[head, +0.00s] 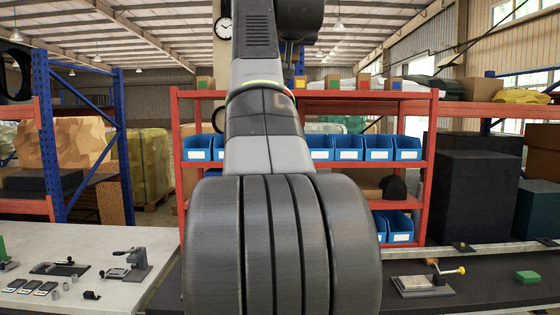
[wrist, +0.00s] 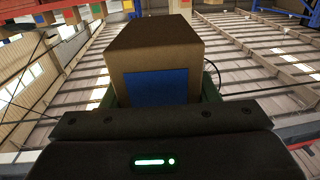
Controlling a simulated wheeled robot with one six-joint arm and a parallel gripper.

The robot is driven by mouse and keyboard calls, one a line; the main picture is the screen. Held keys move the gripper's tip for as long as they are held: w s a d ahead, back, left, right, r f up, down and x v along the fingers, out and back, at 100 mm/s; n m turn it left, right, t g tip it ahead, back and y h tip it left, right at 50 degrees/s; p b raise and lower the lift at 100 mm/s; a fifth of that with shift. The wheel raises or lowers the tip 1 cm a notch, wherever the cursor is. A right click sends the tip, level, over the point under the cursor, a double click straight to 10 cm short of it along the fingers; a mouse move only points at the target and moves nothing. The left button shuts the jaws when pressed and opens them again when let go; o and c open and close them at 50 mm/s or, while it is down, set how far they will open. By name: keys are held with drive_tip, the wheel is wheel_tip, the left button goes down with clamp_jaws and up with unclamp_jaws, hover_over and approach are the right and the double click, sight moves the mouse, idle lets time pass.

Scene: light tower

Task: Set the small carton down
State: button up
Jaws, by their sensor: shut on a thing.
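The small carton (wrist: 155,48) is a brown cardboard box with a blue patch (wrist: 156,87) on the face toward the wrist camera. In the wrist view my gripper (wrist: 160,100) is shut on it, with a dark green finger at either side. The warehouse roof shows behind the carton, so the wrist camera looks upward and the carton is held up in the air. In the head view my own arm fills the middle, and neither gripper nor carton can be made out there.
A red shelf rack (head: 430,130) with blue bins (head: 348,148) stands behind my arm. A pale bench (head: 150,245) with small tools is at left. A dark bench (head: 480,285) at right carries a metal fixture (head: 420,284) and a green block (head: 527,277).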

drive_tip(key=w+a+f+y, duration=0.1)
drive_tip(key=w+a+f, duration=0.1)
drive_tip(key=w+f, duration=0.75)
drive_tip(key=w+a+f, duration=0.2)
drive_tip(key=w+f, duration=0.7)
drive_tip(key=f, duration=0.2)
drive_tip(key=w+a+f, duration=0.1)
drive_tip(key=w+f, duration=0.2)
drive_tip(key=f, duration=1.1)
drive_tip(key=w+a+f, duration=0.1)
drive_tip(key=w+f, duration=0.3)
drive_tip(key=f, duration=1.1)
drive_tip(key=s+d+f+h, duration=0.1)
drive_tip(key=s+f, duration=0.3)
drive_tip(key=f, duration=0.6)
drive_tip(key=s+d+f+h, duration=0.1)
drive_tip(key=s+f, duration=0.2)
drive_tip(key=f, duration=0.8)
drive_tip(key=s+d+f+m, duration=0.1)
drive_tip(key=s+d+f, duration=0.2)
drive_tip(key=s+f, duration=1.5)
drive_tip(key=s, duration=0.3)
drive_tip(key=shift+s+d+h, duration=0.15)
drive_tip(key=shift+s+h, duration=0.1)
drive_tip(key=shift+h, duration=0.15)
